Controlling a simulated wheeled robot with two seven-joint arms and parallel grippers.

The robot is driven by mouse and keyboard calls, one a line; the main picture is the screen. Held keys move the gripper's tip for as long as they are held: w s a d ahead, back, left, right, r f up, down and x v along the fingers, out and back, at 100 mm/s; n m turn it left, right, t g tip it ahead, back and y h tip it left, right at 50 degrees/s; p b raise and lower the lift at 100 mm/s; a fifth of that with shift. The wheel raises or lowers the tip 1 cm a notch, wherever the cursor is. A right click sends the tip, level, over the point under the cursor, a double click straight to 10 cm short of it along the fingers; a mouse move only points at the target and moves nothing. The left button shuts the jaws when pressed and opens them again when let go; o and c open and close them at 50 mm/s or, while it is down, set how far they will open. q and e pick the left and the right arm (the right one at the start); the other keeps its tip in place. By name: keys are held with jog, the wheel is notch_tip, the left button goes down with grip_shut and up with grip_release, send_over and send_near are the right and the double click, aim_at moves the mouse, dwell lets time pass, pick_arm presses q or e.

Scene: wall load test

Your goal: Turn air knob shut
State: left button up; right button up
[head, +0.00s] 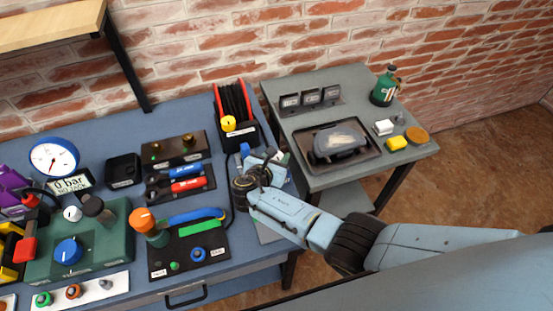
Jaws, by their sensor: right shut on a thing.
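A blue knob (68,251) sits on top of a green box (105,240) at the left of the blue bench; I cannot read a label that marks it as the air knob. A round gauge (54,158) with a blue rim and a display reading 0 bar (70,185) stand behind it. My right gripper (264,168) is at the bench's right end, far to the right of the blue knob. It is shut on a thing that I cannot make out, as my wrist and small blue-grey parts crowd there. My left gripper is out of view.
An orange-topped knob (143,220) stands on a black panel (190,240) with a blue handle. A tool tray (180,183), a black box (123,170) and a red-rimmed reel (235,105) are behind. A grey side table (300,125) holds a tray, a green bottle (385,87) and small blocks.

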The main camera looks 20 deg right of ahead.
jog(key=shift+m+g+h, duration=0.3)
jog(key=shift+m+h, duration=0.1)
jog(key=o, duration=1)
jog(key=p+v, duration=0.2)
jog(key=v, duration=1.1)
jog(key=shift+s, duration=0.15)
jog(key=shift+a+r, duration=0.1)
